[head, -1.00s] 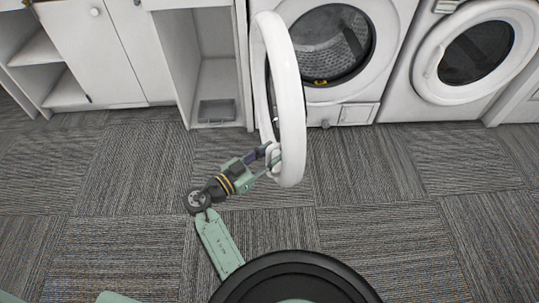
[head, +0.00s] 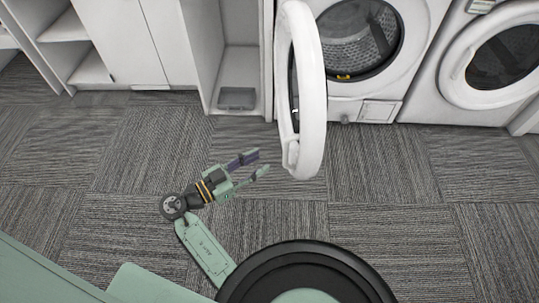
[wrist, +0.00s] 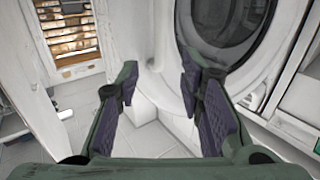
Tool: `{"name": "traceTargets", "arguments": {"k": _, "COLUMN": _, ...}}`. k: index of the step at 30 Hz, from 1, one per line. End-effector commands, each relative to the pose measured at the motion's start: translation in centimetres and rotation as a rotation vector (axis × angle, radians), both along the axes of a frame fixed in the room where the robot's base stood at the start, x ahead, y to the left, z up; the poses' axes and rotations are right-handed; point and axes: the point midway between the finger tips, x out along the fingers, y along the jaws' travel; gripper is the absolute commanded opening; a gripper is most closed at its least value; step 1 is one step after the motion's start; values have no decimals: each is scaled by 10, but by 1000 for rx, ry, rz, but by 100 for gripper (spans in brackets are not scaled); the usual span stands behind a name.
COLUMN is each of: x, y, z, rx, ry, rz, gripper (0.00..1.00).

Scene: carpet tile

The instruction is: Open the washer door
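The white washer (head: 345,104) at the top centre has its round door (head: 312,90) swung wide open. The door stands out edge-on toward me, and the drum opening (head: 352,40) is partly exposed behind it. My gripper (head: 262,162) is open and empty, to the lower left of the door's near end and apart from it. In the wrist view, my gripper (wrist: 158,62) shows two spread fingers with nothing between them. A round dark pane or opening with a white surround (wrist: 222,20) lies beyond the right finger; I cannot tell whether it is the door.
A second front-loading machine (head: 500,60) with a shut door stands at right. White cabinets (head: 120,40) and an open cubby (head: 238,65) holding a grey tray (head: 236,98) are at left. Carpet tiles (head: 400,180) are clear in front. A slatted panel (wrist: 70,35) shows in the wrist view.

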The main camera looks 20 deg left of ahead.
Motion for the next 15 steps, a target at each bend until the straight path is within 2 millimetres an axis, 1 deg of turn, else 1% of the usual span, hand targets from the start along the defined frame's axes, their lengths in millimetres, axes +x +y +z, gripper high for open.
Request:
{"name": "traceTargets", "arguments": {"k": 4, "x": -9, "y": 6, "z": 0, "rx": 0, "ry": 0, "rz": 1, "gripper": 35}}
{"name": "traceTargets", "arguments": {"k": 12, "x": -10, "y": 7, "z": 0, "rx": 0, "ry": 0, "rz": -1, "gripper": 35}}
{"name": "traceTargets", "arguments": {"k": 15, "x": -10, "y": 7, "z": 0, "rx": 0, "ry": 0, "rz": -1, "gripper": 29}}
